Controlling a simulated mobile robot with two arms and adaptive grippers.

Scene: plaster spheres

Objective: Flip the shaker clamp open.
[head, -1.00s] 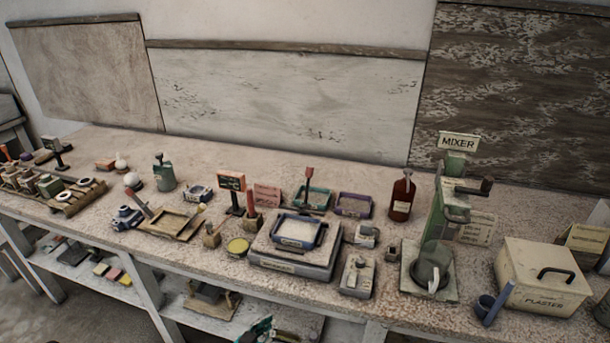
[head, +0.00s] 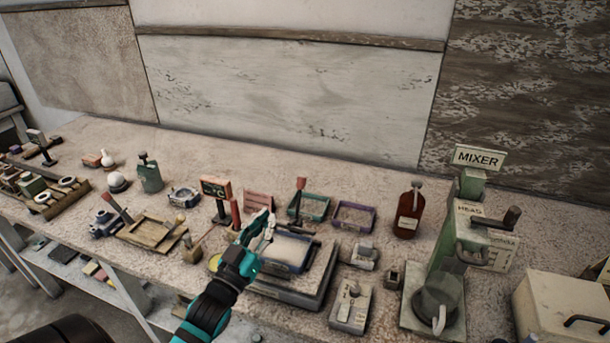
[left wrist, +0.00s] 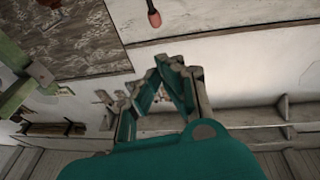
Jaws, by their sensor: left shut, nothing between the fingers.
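A low grey platform (head: 316,298) on the bench carries a blue-rimmed tray (head: 310,256) with pale contents. A red-handled upright lever (head: 301,188) stands behind it, and a red handle tip also shows at the top of the left wrist view (left wrist: 154,19). I cannot tell for sure which part is the shaker clamp. My left gripper (head: 264,222) is shut and empty, over the left side of the platform and tray. It hides part of both. Its fingers also show in the left wrist view (left wrist: 165,68). My right gripper is not in view.
Trays and a red-black sign (head: 216,188) crowd the area. Bare bench lies along the back.

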